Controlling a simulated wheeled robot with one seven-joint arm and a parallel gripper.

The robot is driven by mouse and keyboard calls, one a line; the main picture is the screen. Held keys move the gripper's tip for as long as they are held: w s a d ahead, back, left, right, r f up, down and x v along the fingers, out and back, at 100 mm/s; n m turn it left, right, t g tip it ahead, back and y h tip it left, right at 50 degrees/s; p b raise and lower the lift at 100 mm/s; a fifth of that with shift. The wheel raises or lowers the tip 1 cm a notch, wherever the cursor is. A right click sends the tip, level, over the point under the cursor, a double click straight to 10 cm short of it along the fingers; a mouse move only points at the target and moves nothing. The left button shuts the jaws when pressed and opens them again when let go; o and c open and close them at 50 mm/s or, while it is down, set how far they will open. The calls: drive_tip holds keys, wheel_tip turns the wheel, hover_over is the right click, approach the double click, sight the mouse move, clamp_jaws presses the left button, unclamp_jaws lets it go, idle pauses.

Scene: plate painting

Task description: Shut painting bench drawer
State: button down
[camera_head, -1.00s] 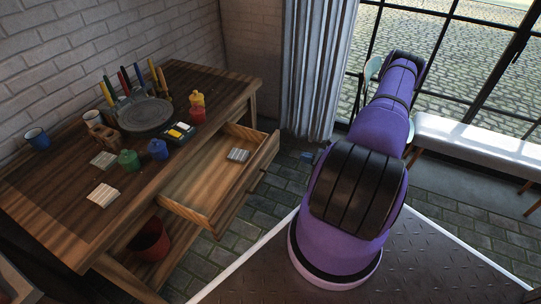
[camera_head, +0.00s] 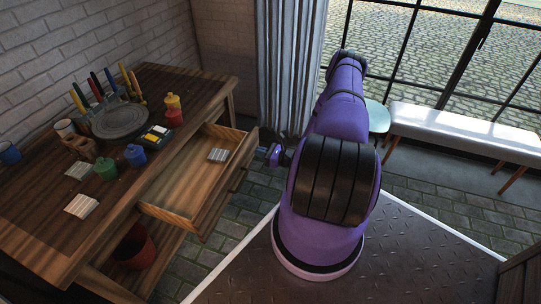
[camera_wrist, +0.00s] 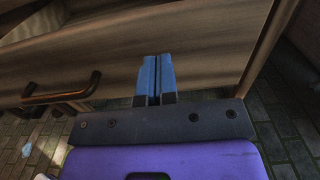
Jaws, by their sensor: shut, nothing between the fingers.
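The painting bench (camera_head: 62,218) is a dark wooden table at the left of the head view. Its drawer (camera_head: 160,208) is pulled out toward my base, with a stack of pale tiles (camera_head: 218,155) inside. My gripper (camera_head: 268,149) is shut and empty, just outside the drawer's front near its far end. In the wrist view, my gripper's blue fingers (camera_wrist: 156,80) are together and point at the wooden drawer front (camera_wrist: 205,60). Whether they touch it I cannot tell. The drawer's handle (camera_wrist: 62,95) is to the left of the fingers.
On the bench top are a grey turntable (camera_head: 120,121), a green pot (camera_head: 105,168), a blue pot (camera_head: 134,155) and several brushes. A red bucket (camera_head: 135,248) is below. A curtain (camera_head: 288,70) and a padded bench (camera_head: 465,130) stand behind and right.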

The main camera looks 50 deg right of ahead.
drive_tip(key=shift+x, duration=1.15)
